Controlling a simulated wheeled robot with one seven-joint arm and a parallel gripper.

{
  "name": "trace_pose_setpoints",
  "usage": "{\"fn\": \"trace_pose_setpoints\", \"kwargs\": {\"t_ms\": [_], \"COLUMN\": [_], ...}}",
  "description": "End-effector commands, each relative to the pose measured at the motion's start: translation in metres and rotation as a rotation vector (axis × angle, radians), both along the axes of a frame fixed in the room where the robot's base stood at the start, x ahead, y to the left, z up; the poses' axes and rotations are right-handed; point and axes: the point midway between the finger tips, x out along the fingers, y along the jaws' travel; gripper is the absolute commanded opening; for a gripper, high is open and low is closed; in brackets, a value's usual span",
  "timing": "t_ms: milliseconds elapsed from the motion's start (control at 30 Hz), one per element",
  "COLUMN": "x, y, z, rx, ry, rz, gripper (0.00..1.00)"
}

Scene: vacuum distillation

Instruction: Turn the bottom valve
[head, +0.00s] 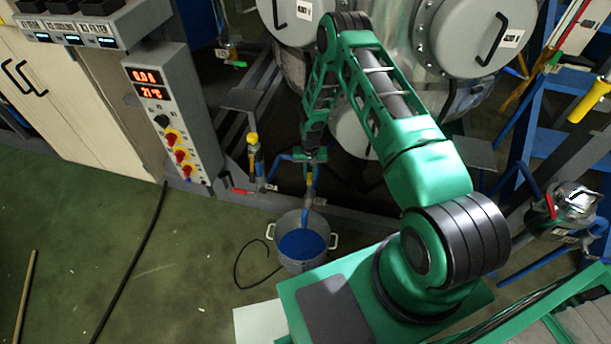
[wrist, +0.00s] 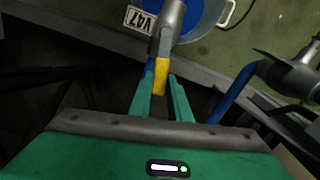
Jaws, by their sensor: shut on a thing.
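The bottom valve (wrist: 173,25) is a grey metal body with a yellow handle (wrist: 160,78), and a V47 label (wrist: 140,19) is beside it in the wrist view. My gripper (wrist: 161,86) has its two green fingers on either side of the yellow handle, shut on it. In the head view my gripper (head: 311,160) reaches down below the large steel vessel, and the handle there is small and partly hidden. A metal bucket (head: 300,264) with two handles stands on the floor below the valve, with blue liquid in it. A blue stream or pipe shows between the valve and bucket.
A control panel (head: 165,120) with red displays and knobs stands at left. Another valve with a yellow top (head: 253,140) is left of my gripper. Blue frame bars and a small steel vessel (head: 573,205) are at right. The green floor at left is mostly clear, with a black cable.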

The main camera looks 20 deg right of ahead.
Motion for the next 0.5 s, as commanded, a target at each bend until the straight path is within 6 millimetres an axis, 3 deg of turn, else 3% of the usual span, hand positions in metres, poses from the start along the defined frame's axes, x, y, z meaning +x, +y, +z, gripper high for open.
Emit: {"fn": "trace_pose_setpoints", "kwargs": {"t_ms": [500], "x": [-0.0019], "y": [-0.0068], "z": [0.0008], "rx": [0.001], "ry": [-0.004], "rz": [-0.121], "gripper": [0.00]}}
